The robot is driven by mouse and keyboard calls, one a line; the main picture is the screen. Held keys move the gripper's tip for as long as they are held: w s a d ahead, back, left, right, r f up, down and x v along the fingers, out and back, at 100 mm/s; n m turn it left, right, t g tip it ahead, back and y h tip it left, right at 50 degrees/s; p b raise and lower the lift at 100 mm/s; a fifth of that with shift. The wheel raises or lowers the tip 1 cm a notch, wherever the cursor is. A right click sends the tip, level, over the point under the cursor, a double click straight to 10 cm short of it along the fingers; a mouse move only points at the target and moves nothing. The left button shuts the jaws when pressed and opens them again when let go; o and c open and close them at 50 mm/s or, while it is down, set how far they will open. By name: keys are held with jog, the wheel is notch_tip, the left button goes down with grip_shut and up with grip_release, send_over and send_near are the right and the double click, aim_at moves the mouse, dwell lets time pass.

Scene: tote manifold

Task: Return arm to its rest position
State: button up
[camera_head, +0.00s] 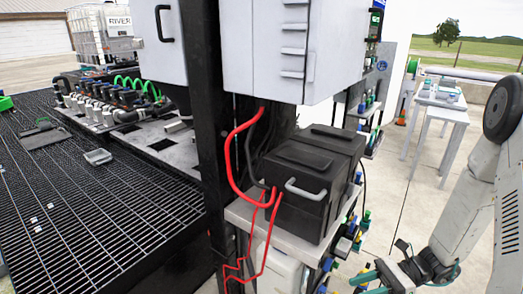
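My arm hangs down along the right edge of the view, with pale grey links and a dark round joint. My gripper (368,283) is at the bottom right, partly cut off by the lower frame edge. Teal parts show at its end, near the fittings on the bench's right side. I cannot tell whether its fingers are open or shut, whether it touches the fittings, or whether it holds anything.
A black battery box (312,180) with red cables (233,165) stands on a bench (243,213), left of my arm. Grey cabinets (285,45) hang above. A grated platform (95,220) with a manifold (105,105) lies left. A white table (440,100) stands behind; concrete floor (385,185) is clear between.

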jog(key=s+r+n+t+h, duration=0.1)
jog(key=s+r+n+h, duration=0.4)
jog(key=r, duration=0.4)
jog(key=s+r+n+t+h, duration=0.1)
jog(key=s+r+n+h, duration=0.4)
jog(key=r, duration=0.5)
jog(key=s+r+n+t+h, duration=0.1)
jog(key=s+r+n+h, duration=0.4)
jog(key=r+n, duration=0.4)
jog(key=shift+d+r+h, duration=0.15)
jog(key=shift+d+h, duration=0.15)
jog(key=shift+d, duration=0.1)
